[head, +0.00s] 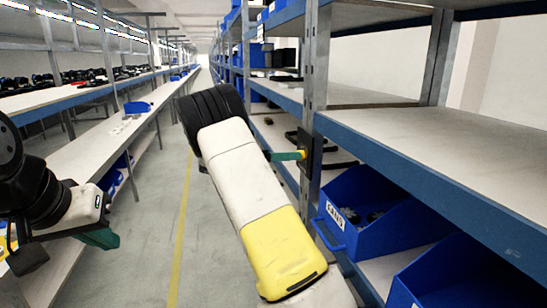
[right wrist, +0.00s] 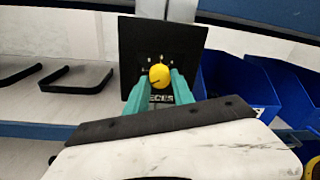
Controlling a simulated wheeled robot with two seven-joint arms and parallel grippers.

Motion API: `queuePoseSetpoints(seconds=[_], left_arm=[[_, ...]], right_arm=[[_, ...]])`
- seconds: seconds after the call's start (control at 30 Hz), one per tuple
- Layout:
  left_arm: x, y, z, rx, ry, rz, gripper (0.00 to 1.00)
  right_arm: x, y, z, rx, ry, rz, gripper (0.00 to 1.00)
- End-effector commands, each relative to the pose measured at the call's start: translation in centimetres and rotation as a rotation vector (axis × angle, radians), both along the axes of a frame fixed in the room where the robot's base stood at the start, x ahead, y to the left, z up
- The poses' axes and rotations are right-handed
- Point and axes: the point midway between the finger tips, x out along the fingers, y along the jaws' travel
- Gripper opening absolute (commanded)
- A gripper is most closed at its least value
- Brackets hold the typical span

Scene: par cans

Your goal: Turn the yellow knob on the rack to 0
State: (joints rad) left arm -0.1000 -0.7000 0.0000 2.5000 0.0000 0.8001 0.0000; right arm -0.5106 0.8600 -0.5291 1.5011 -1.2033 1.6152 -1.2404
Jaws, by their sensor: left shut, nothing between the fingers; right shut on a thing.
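The yellow knob (right wrist: 159,76) sits on a black square plate (right wrist: 187,40) with small pale marks around it, in the right wrist view. A dark pointer line shows on the knob; I cannot read which mark it meets. The plate is fixed to a rack upright, and in the head view the knob (head: 301,154) shows as a small yellow spot. My right gripper (right wrist: 159,82), with green fingers, is shut on the knob, one finger on each side. My left gripper (head: 103,238) is at the lower left of the head view, shut and empty, well away from the rack.
Blue bins (head: 359,225) stand on the rack's lower shelf, right of the knob. A blue-edged shelf (head: 420,160) juts out above them. Black brackets (right wrist: 77,77) lie left of the plate. A long bench (head: 90,158) runs along the left; the aisle floor between is clear.

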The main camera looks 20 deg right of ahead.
Motion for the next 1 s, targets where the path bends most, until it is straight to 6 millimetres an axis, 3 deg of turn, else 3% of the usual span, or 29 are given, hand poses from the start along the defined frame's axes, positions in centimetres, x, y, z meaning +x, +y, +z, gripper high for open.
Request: queuePoseSetpoints(seconds=[0.23, 0.27, 0.33, 0.37, 0.73, 1.0], left_arm=[[0.0, 0.0, 0.0, 0.0, 0.0, 0.0, 0.0], [0.0, 0.0, 0.0, 0.0, 0.0, 0.0, 0.0], [0.0, 0.0, 0.0, 0.0, 0.0, 0.0, 0.0], [0.0, 0.0, 0.0, 0.0, 0.0, 0.0, 0.0], [0.0, 0.0, 0.0, 0.0, 0.0, 0.0, 0.0], [0.0, 0.0, 0.0, 0.0, 0.0, 0.0, 0.0]], right_arm=[[0.0, 0.1, -0.1, 0.002, 0.002, 0.001, 0.0], [0.0, 0.1, -0.1, 0.002, 0.002, 0.001, 0.35], [0.0, 0.1, -0.1, 0.0, 0.001, 0.001, 0.49], [0.0, 0.0, -0.1, 0.0, 0.001, 0.001, 0.51], [0.1, 0.6, 0.0, 0.0, -0.001, 0.002, 0.51], [0.7, 4.9, 0.0, 0.0, 0.0, 0.004, 0.51]])
